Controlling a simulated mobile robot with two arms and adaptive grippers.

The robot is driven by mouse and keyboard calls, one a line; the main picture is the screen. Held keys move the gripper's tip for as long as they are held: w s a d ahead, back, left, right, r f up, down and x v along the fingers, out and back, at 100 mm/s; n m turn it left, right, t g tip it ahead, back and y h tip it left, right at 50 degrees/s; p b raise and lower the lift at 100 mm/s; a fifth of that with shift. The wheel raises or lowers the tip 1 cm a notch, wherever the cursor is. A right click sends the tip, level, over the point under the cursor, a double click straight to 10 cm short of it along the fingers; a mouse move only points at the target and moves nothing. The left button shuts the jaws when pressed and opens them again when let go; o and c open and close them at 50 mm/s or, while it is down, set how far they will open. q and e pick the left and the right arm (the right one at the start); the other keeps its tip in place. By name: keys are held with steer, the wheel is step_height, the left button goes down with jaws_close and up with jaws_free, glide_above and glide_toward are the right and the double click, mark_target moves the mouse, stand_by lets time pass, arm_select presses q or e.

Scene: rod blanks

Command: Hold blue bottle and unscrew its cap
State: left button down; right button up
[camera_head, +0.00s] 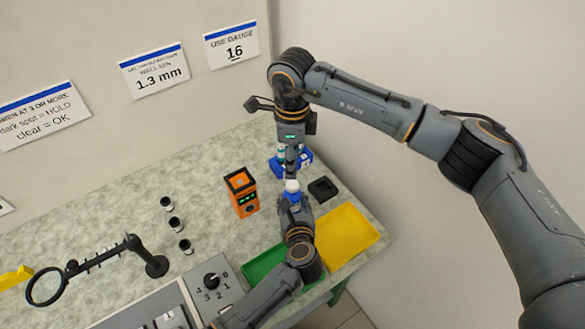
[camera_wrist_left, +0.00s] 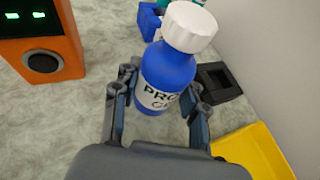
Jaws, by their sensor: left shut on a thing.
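The blue bottle (camera_wrist_left: 168,68) is upright with a ribbed white cap (camera_wrist_left: 190,27) on its top and a white label on its side. My left gripper (camera_wrist_left: 158,98) is shut on the bottle's body, a finger on each side. In the head view the white cap (camera_head: 292,185) shows just beyond my left gripper (camera_head: 294,200), which hides most of the bottle. My right gripper (camera_head: 291,165) points down right behind the cap in the picture. Its fingers are too small to tell open from shut, or whether they touch the cap.
A blue holder (camera_head: 304,158) with teal-topped items stands behind the right gripper. An orange device (camera_head: 242,194) is to the left, a black square tray (camera_head: 323,188) to the right. Yellow (camera_head: 347,236) and green (camera_head: 262,268) trays lie in front. A black ring stand (camera_head: 155,265) stands left.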

mark_target(292, 184)
steer(key=m, duration=0.8)
steer(key=shift+a+m, duration=0.1)
steer(key=shift+m, duration=0.2)
steer(key=m, duration=1.6)
steer(key=shift+m, duration=0.4)
steer(key=m, duration=0.6)
steer(key=shift+m, duration=0.4)
steer(key=shift+f+m, duration=0.3)
steer(key=shift+f, duration=3.7)
